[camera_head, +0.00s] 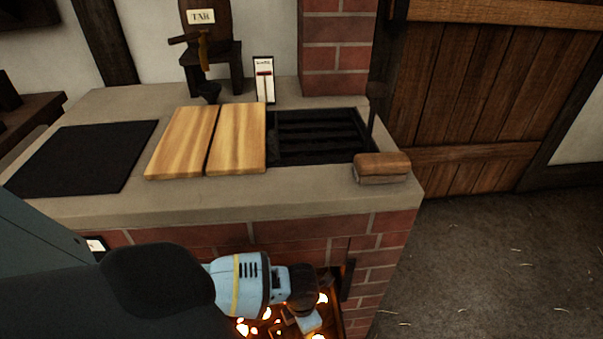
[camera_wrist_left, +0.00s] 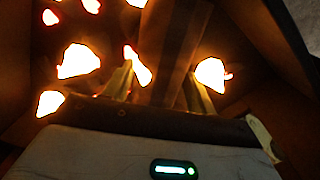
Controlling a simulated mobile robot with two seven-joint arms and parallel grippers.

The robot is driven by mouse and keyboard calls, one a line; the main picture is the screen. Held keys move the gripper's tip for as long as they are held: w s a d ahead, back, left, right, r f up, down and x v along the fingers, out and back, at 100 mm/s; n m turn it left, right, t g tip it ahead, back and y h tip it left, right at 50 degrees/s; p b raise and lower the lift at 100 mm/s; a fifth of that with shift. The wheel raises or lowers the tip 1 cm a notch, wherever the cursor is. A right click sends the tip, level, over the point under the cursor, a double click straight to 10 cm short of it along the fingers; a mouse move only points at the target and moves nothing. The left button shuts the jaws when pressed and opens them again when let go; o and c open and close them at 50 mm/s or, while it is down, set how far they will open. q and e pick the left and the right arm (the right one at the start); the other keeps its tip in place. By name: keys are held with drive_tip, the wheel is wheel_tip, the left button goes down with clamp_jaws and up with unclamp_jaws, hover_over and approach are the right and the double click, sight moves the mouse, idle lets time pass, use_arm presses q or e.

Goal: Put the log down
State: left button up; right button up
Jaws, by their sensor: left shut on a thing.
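My left gripper (camera_head: 308,322) reaches down into the glowing firebox opening in the front of the brick hearth (camera_head: 395,250). In the left wrist view its two fingers (camera_wrist_left: 160,92) are shut on the log (camera_wrist_left: 174,42), a brown length of wood extending away between them. Bright embers (camera_wrist_left: 78,62) glow on both sides of the log. I cannot tell whether the log touches the firebox floor. In the head view my arm and gripper hide most of the log. My right gripper is not in view.
Two light wooden boards (camera_head: 237,138), a black mat (camera_head: 82,157), a dark grate (camera_head: 318,136) and a wooden block (camera_head: 382,166) are on the hearth top. A tar barrel (camera_head: 205,45) stands behind. The floor (camera_head: 500,260) at right is clear.

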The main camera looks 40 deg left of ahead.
use_arm(q)
drive_tip(key=o, duration=0.7)
drive_tip(key=shift+f, duration=0.2)
drive_tip(key=shift+c, duration=0.2)
drive_tip(key=o, duration=0.4)
drive_tip(key=shift+o, duration=0.2)
drive_tip(key=shift+r, duration=0.1)
wheel_tip(320, 180, up, 12)
drive_tip(key=p, duration=0.3)
drive_tip(key=shift+r, duration=0.15)
